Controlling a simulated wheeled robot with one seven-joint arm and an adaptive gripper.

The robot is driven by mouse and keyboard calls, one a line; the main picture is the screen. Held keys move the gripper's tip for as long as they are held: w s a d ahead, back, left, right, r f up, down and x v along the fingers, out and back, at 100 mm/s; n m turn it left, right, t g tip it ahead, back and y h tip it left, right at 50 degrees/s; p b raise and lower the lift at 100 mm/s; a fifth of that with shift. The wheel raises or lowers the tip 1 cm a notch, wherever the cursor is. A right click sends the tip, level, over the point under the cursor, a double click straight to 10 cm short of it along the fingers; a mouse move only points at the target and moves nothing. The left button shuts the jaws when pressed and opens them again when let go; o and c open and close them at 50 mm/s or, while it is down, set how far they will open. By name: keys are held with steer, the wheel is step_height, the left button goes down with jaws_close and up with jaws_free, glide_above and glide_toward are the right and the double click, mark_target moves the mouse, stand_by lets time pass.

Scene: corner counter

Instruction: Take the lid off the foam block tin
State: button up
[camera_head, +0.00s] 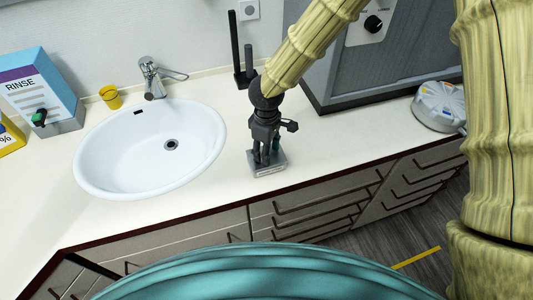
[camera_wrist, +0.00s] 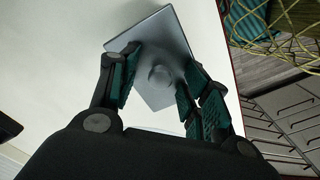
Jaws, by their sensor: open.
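The foam block tin, a small grey box (camera_head: 267,170), sits on the white counter near its front edge, right of the sink. In the wrist view its square grey lid (camera_wrist: 158,35) is seen from above, with a round knob (camera_wrist: 160,77) in the middle. My gripper (camera_head: 266,158) points down over the tin. In the wrist view its green-padded fingers (camera_wrist: 163,72) are open, one on each side of the knob, with visible gaps. The lid appears to be on the tin. The tin's inside is hidden.
A white sink (camera_head: 150,150) with a tap (camera_head: 154,78) is at left. A yellow cup (camera_head: 110,97) and a blue rinse box (camera_head: 45,92) stand beside it. Dark upright posts (camera_head: 242,55), a grey cabinet (camera_head: 395,60) and a round white device (camera_head: 438,106) stand behind and right.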

steer(key=shift+f, duration=0.15)
jaws_close()
stand_by(0.4)
